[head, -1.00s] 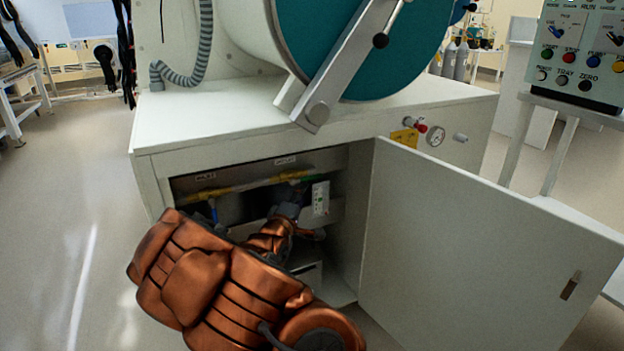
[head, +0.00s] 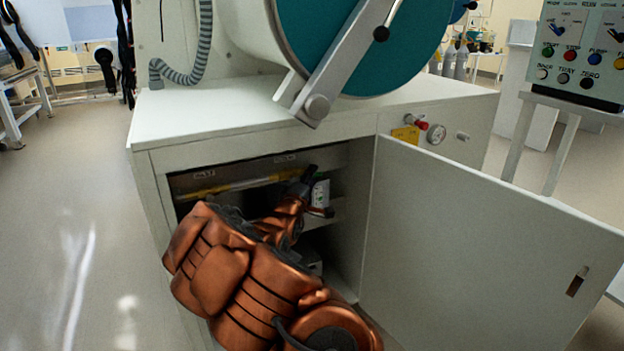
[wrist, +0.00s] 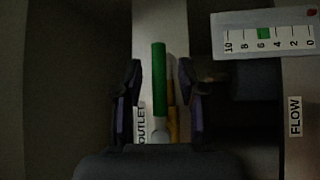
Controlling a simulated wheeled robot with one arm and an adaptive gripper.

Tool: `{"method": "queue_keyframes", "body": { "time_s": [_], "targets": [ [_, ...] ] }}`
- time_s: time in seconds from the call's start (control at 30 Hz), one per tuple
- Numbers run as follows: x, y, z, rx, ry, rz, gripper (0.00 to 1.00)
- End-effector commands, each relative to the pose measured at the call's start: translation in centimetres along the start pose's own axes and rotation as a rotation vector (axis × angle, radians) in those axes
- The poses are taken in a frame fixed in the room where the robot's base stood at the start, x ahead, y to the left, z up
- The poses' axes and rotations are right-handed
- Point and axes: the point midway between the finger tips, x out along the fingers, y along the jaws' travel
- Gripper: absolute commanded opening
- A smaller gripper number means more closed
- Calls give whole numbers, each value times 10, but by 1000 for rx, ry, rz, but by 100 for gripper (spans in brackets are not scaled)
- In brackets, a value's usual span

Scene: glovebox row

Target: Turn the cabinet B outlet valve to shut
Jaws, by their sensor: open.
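In the wrist view, the green outlet valve handle (wrist: 159,80) stands between the two fingers of my open gripper (wrist: 160,72), with a visible gap on each side. The handle runs lengthwise along the yellow pipe (wrist: 172,112), partly hiding it. The OUTLET label (wrist: 141,124) is beside the handle's lower end, partly covered by the left finger. In the head view, my gripper (head: 309,173) is inside the open cabinet at the right end of the yellow pipe (head: 220,187). The valve handle is hidden there by my gripper and arm.
A flow gauge (wrist: 265,40) with a green mark near 6 is close on the right of my gripper; it also shows in the head view (head: 320,194). The open cabinet door (head: 470,240) is at the right. The cabinet's left inner side has some room.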

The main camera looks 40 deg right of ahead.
Motion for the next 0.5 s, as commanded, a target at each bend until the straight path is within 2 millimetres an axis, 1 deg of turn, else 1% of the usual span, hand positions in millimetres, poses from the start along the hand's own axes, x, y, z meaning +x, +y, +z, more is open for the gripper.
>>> {"method": "queue_keyframes", "body": {
  "time_s": [0.2, 0.5],
  "targets": [
    [8, 0, 0, 0, 0, -1, 40],
    [9, 0, 0, -1, 0, -1, 40]
  ]
}}
